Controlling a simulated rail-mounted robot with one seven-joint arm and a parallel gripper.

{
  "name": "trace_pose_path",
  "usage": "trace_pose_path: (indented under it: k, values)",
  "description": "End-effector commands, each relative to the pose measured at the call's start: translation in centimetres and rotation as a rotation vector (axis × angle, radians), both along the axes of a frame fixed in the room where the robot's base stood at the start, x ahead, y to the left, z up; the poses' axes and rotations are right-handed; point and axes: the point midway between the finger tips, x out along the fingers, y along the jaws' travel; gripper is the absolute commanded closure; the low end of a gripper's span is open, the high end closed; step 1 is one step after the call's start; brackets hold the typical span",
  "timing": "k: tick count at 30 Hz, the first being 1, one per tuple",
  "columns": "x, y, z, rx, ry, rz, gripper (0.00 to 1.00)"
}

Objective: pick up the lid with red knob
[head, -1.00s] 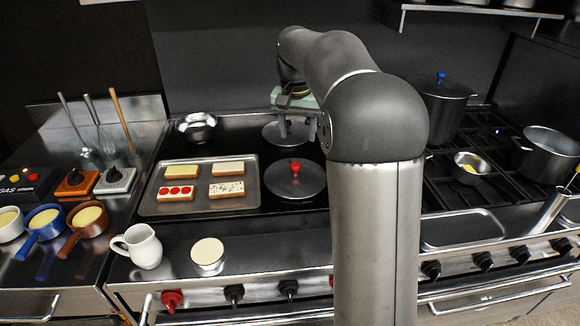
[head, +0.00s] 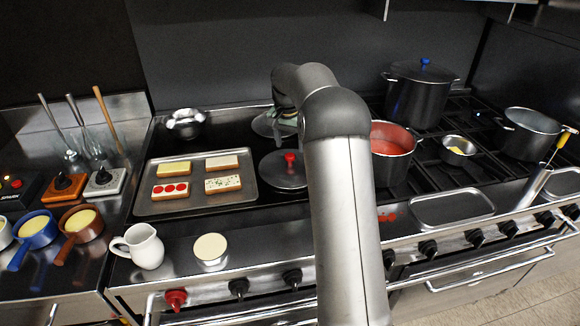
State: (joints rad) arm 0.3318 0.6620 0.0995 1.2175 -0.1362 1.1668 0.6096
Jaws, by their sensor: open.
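The lid with red knob (head: 287,172) is a dark, shiny round lid. It lies flat on the dark cooktop, just right of the sandwich tray, and my arm passes close by its right side. My gripper (head: 287,122) is beyond the lid, near a second round lid (head: 266,127) lying at the back. The gripper is open; it is small and partly hidden behind my arm. It is apart from the red knob.
The tray (head: 146,207) with sandwiches is left of the lid. A pot of red sauce (head: 388,165) stands right of my arm, and a tall pot with blue-knobbed lid (head: 421,95) behind it. A white jug (head: 146,250) stands in front.

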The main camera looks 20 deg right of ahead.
Motion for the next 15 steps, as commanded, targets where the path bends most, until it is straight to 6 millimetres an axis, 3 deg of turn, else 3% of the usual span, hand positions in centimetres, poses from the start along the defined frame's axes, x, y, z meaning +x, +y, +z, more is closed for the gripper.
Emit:
trace_pose_path:
  k: [5,15]
  values:
    - [0.1,-0.1,-1.0,0.000,0.000,0.000,0.45]
    - [0.3,-0.3,-5.4,-0.001,-0.001,0.000,0.45]
